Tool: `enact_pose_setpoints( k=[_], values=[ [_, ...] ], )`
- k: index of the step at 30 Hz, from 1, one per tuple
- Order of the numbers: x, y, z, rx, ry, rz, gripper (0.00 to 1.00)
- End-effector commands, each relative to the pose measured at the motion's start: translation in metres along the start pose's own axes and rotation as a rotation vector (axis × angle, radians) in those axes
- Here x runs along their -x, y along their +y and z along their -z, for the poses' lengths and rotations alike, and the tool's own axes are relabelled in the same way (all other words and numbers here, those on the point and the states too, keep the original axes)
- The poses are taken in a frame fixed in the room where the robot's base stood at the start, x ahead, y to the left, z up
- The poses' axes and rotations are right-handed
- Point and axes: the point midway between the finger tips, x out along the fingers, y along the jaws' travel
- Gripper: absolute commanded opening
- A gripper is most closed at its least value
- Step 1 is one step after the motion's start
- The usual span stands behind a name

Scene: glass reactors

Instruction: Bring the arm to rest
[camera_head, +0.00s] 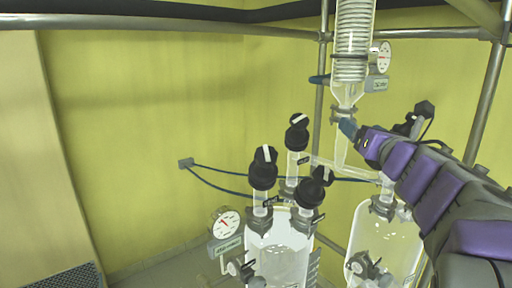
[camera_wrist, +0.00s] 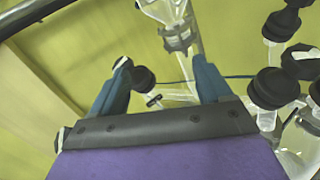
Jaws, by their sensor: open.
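My arm reaches in from the lower right in the head view, with purple and grey links raised in front of the right glass vessel. My gripper (camera_head: 348,128) is at its far end, close to the glass tubing below the coil condenser (camera_head: 353,30). In the wrist view my gripper (camera_wrist: 162,85) shows two blue-grey fingers spread wide apart. A black cap (camera_wrist: 142,78) and a glass side tube appear in the gap between them, beyond the fingers. Nothing is held. Whether the fingers touch the glass cannot be told.
The left glass reactor (camera_head: 278,255) has several black-capped necks (camera_head: 263,172). A round gauge (camera_head: 226,224) stands beside it. A right vessel (camera_head: 385,240) is partly behind my arm. Metal frame poles (camera_head: 487,100) surround the glassware. Open floor and yellow wall lie to the left.

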Motion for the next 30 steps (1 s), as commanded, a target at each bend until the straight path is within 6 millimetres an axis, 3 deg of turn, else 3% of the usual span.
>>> enact_pose_setpoints(
  k=[5,7,10,14,17,21,25,30],
  values=[
    [0.026,-0.048,0.022,-0.517,-0.057,0.293,0.78],
    [0.042,-0.066,0.044,-0.727,-0.076,0.414,0.78],
    [0.070,-0.085,0.086,-1.017,-0.098,0.600,0.78],
    [0.116,-0.092,0.151,-1.368,-0.128,0.864,0.78],
    [0.158,-0.084,0.207,-1.600,-0.149,1.095,0.78],
    [0.222,-0.057,0.275,-1.830,-0.183,1.436,0.78],
    [0.284,-0.020,0.323,-1.943,-0.228,1.769,0.78],
    [0.356,0.027,0.360,-1.942,-0.295,2.151,0.78]
  ],
)
